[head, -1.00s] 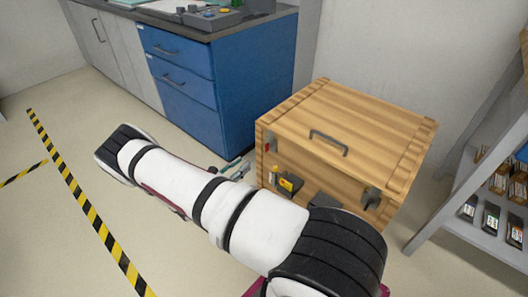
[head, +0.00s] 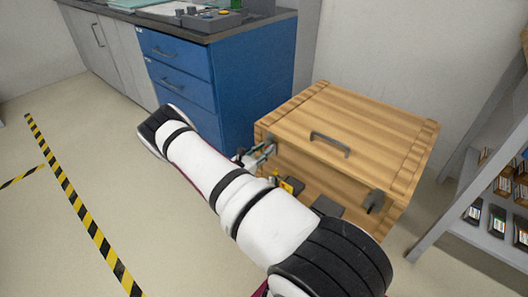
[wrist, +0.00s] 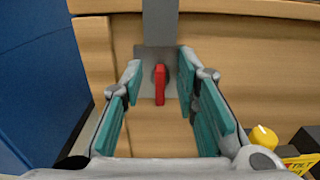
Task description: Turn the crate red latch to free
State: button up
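The wooden crate (head: 345,120) stands on the floor with its lid down. Its red latch (wrist: 160,86) hangs upright on a grey metal plate (wrist: 158,25) on the crate's front in the wrist view. My gripper (wrist: 160,74) is open, with teal-padded fingers on the left and right of the latch and gaps on both sides. In the head view my gripper (head: 263,154) is at the crate's left front corner and hides the red latch.
A yellow knob (wrist: 264,138) and a black box with a yellow label (wrist: 300,163) sit low to the right of my gripper. A blue drawer cabinet (head: 225,80) stands to the left. A grey shelf (head: 480,200) is on the right.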

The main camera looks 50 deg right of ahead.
jog(key=shift+d, duration=0.2)
jog(key=shift+c, duration=0.3)
grip_shut()
